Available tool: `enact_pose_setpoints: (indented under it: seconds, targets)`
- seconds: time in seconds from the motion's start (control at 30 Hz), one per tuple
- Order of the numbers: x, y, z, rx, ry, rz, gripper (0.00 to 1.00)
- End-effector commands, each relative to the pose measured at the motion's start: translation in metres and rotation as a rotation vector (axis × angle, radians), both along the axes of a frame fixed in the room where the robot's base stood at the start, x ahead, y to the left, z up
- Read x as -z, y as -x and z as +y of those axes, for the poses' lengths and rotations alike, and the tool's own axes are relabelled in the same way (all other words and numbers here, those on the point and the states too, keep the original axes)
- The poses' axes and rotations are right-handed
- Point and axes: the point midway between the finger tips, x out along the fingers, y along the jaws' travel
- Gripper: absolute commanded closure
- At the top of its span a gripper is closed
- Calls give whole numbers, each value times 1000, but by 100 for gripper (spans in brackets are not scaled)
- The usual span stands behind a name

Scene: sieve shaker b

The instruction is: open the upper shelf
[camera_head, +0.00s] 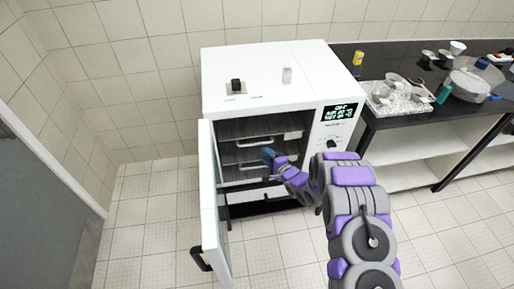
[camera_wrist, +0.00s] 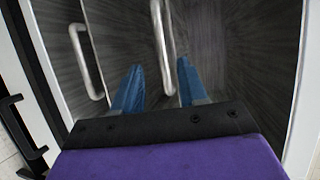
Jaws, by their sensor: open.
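The white oven (camera_head: 268,72) stands against the tiled wall with its door (camera_head: 212,200) swung open to the left. Inside, the upper shelf's metal handle (camera_head: 252,142) and the lower shelf's handle (camera_head: 250,163) face out. My gripper (camera_head: 268,155) is at the oven opening, near the handles. In the wrist view, turned sideways, my gripper's blue fingers (camera_wrist: 158,86) are apart with nothing between the tips. The upper handle (camera_wrist: 163,45) lies ahead, in line with the gap between the fingers. The lower handle (camera_wrist: 88,62) is left of them. Contact with either handle is not visible.
The open door with its black handle (camera_head: 200,258) juts forward on the left. A dark-topped bench (camera_head: 400,130) at right carries a foil tray (camera_head: 400,98), a round pan (camera_head: 470,88) and small containers. The tiled floor (camera_head: 160,215) left of the door is clear.

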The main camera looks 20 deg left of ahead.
Motion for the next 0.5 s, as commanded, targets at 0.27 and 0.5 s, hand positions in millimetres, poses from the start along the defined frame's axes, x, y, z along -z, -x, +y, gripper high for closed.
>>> enact_pose_setpoints:
  seconds: [0.27,0.5]
  targets:
    - [9,-27,37,-1,-3,-3,58]
    - [15,-42,57,0,0,-1,58]
